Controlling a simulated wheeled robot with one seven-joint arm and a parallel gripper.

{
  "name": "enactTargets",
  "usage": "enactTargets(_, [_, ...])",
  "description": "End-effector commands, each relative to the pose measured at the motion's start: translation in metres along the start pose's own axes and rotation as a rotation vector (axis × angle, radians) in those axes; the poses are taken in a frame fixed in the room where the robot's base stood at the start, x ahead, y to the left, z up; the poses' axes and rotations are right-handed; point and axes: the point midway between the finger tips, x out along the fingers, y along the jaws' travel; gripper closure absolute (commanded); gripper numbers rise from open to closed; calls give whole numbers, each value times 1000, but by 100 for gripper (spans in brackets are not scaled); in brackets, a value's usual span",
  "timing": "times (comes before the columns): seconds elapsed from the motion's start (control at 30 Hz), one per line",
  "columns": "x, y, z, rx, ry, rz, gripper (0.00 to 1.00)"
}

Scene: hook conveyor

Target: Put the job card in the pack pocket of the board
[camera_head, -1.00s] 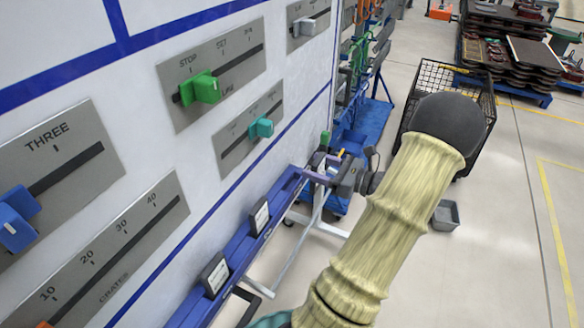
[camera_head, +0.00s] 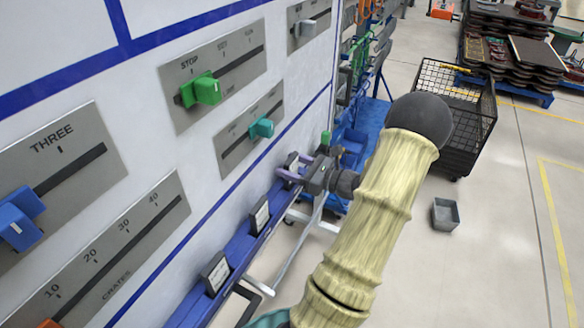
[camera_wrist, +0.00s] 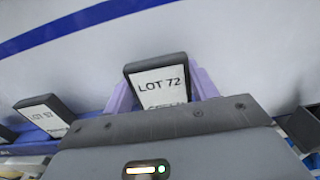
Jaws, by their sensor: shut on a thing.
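My gripper (camera_head: 288,174) is at the far end of the blue rail on the board, its purple fingers close to the board face. In the wrist view my gripper (camera_wrist: 163,95) is shut on a dark-framed card (camera_wrist: 158,80) reading "LOT 72", with more print below cut off by my gripper body. The card's lower edge is hidden, so I cannot tell whether it touches the rail. The white board (camera_head: 150,35) carries grey slider panels. I cannot make out a pocket labelled pack.
Other dark-framed cards stand along the blue rail (camera_head: 237,247): one at the middle (camera_head: 259,216), one nearer (camera_head: 215,272). A "LOT 57" card (camera_wrist: 45,117) is left of my gripper. A mesh cart (camera_head: 455,115) and grey bin (camera_head: 445,214) stand on the open floor at right.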

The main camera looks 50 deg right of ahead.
Motion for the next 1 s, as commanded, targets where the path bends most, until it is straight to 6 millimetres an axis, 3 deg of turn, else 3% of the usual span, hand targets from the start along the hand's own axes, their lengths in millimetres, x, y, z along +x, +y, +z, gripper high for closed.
enactTargets(0.5, [0,0,-13,-2,0,0,65])
enactTargets(0.53, [0,0,-12,-2,0,0,36])
enactTargets(0.6, [0,0,-12,-2,0,0,23])
enactTargets(1.0, [0,0,-6,-4,0,0,21])
